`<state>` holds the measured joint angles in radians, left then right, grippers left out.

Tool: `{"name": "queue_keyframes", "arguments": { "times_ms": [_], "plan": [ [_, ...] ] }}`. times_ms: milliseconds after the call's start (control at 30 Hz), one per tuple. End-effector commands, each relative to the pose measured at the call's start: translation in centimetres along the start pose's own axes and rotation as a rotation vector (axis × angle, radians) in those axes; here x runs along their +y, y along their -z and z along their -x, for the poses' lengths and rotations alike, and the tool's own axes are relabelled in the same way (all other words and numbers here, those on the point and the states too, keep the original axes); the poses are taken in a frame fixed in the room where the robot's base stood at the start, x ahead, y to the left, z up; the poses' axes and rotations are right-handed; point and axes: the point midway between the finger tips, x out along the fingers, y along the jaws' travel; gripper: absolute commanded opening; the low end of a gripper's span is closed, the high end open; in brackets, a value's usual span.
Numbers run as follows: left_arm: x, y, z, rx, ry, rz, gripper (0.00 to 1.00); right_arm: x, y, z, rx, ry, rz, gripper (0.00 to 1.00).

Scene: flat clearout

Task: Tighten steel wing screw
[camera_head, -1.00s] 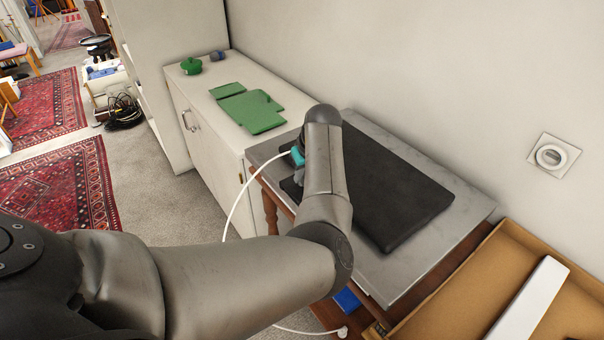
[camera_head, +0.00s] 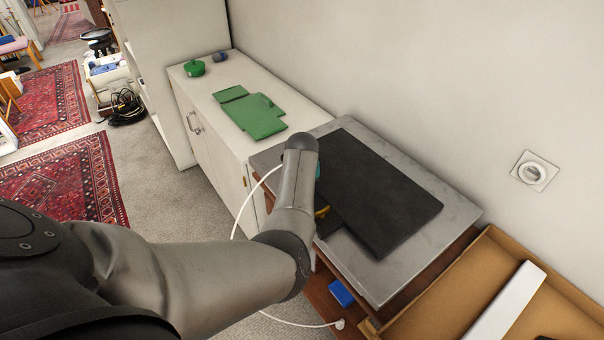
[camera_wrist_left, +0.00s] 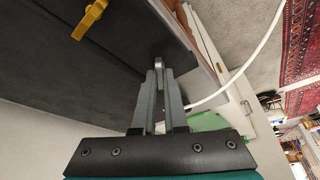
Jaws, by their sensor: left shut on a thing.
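The steel wing screw (camera_wrist_left: 160,63) is a small grey tab between my left fingertips in the left wrist view, at the edge of a dark flat slab (camera_wrist_left: 60,75). My left gripper (camera_wrist_left: 160,76) is shut on it. In the head view the dark slab (camera_head: 375,190) lies on a grey stone-topped table, and my forearm hides the fingertips and the steel screw. A yellow wing-shaped piece (camera_wrist_left: 91,18) sits on the dark surface in the left wrist view; a bit of it (camera_head: 322,211) shows beside my arm in the head view. My right gripper is not in view.
A white cable (camera_head: 239,215) loops down beside the table (camera_head: 435,235). A blue block (camera_head: 341,293) sits on the lower shelf. A cardboard box (camera_head: 440,315) stands at the right. A white cabinet (camera_head: 290,110) with green pieces (camera_head: 257,115) stands behind.

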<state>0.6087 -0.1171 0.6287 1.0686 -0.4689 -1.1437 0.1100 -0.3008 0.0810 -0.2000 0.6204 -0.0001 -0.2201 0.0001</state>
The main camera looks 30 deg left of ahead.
Motion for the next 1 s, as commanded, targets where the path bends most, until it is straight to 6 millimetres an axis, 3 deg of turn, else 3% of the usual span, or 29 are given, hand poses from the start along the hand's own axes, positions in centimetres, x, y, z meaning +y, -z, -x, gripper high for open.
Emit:
{"name": "queue_keyframes", "arguments": {
  "times_ms": [33, 100, 400, 1000],
  "plan": [
    [-0.3, 0.1, 0.5, -0.004, -0.013, -0.044, 0.0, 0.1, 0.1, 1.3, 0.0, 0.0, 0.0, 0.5],
    [-0.4, 0.1, 0.4, -0.004, -0.039, -0.105, 0.0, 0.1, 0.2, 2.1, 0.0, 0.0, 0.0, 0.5],
    [-0.6, 0.1, 0.1, -0.003, -0.148, -0.367, 0.0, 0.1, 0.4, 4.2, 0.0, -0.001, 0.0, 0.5],
    [-0.6, 0.2, -0.3, -0.001, -0.332, -0.808, 0.0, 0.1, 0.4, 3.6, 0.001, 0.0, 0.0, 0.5]
  ]
}}
